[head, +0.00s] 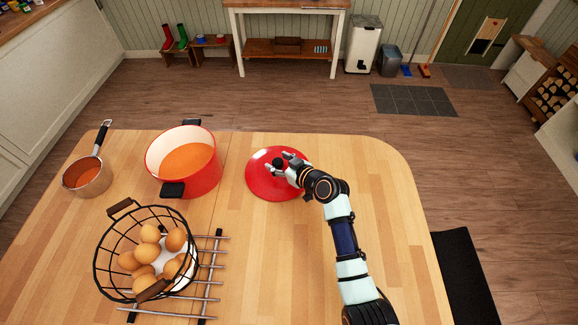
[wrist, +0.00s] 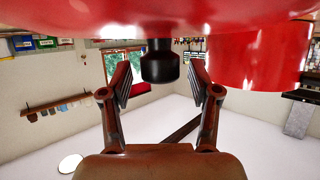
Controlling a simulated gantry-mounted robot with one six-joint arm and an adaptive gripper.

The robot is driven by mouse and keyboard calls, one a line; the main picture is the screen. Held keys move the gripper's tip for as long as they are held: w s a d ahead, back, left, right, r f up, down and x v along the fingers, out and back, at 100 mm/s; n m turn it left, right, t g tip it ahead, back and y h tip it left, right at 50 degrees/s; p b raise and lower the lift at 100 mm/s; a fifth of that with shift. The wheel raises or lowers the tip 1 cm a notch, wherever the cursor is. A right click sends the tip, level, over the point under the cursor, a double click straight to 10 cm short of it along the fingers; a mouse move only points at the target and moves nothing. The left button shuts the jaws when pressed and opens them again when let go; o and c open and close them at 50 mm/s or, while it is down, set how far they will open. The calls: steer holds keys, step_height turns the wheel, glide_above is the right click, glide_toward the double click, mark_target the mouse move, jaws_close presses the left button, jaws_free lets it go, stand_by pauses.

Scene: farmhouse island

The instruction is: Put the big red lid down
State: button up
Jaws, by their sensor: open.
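The big red lid (head: 262,186) lies on the wooden island top, to the right of the red pot (head: 206,180), with its black knob (head: 278,162) up. The pot is uncovered and holds orange soup. My gripper (head: 284,167) is at the knob, over the lid. In the wrist view, the picture is upside down, with the lid (wrist: 150,14) along the top edge. There the black knob (wrist: 159,62) stands between the two open fingers, with a gap on each side. Part of the lid is hidden behind my gripper and arm in the head view.
A small saucepan (head: 93,183) with orange content stands at the left. A wire basket (head: 108,240) of brown eggs is at the front left, by a metal rack (head: 216,252). The island top (head: 390,200) is bare to the right of the lid.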

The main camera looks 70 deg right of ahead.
steer(key=v, duration=1.1)
